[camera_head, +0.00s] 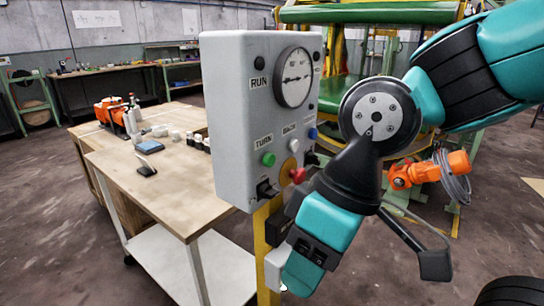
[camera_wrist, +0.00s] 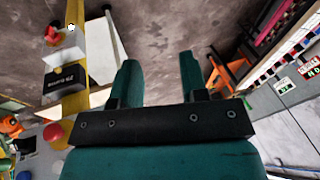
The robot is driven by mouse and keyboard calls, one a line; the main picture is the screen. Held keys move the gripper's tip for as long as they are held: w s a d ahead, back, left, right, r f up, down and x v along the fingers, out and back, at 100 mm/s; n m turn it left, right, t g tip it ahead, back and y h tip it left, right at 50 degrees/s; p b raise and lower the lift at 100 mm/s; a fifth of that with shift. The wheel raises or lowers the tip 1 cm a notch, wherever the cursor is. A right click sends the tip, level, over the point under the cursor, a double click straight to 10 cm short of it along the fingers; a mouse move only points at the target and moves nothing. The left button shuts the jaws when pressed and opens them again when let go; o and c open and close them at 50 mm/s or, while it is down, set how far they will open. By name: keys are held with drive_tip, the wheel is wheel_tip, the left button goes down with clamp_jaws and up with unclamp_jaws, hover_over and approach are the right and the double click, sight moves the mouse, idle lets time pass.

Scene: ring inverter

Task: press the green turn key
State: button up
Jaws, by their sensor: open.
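The green turn key (camera_head: 268,159) is a round green button under the label TURN on the front of a grey control box (camera_head: 225,110). It is in plain sight in the head view; I cannot make it out in the wrist view. My gripper (camera_wrist: 158,70) is open and empty, its two teal fingers spread apart with floor behind them. In the head view my gripper hangs low, in front of and below the box, close to the yellow post. It is apart from the green key, and its fingertips are hard to make out there.
The box also has a dial (camera_head: 293,77), a blue button (camera_head: 312,133), a red knob (camera_head: 298,175) and black switches (camera_head: 266,189). A yellow post (camera_head: 262,240) carries it. A wooden workbench (camera_head: 165,190) stands left. A green rack and an orange machine (camera_head: 458,163) stand behind my arm.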

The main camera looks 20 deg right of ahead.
clamp_jaws()
idle(1.7)
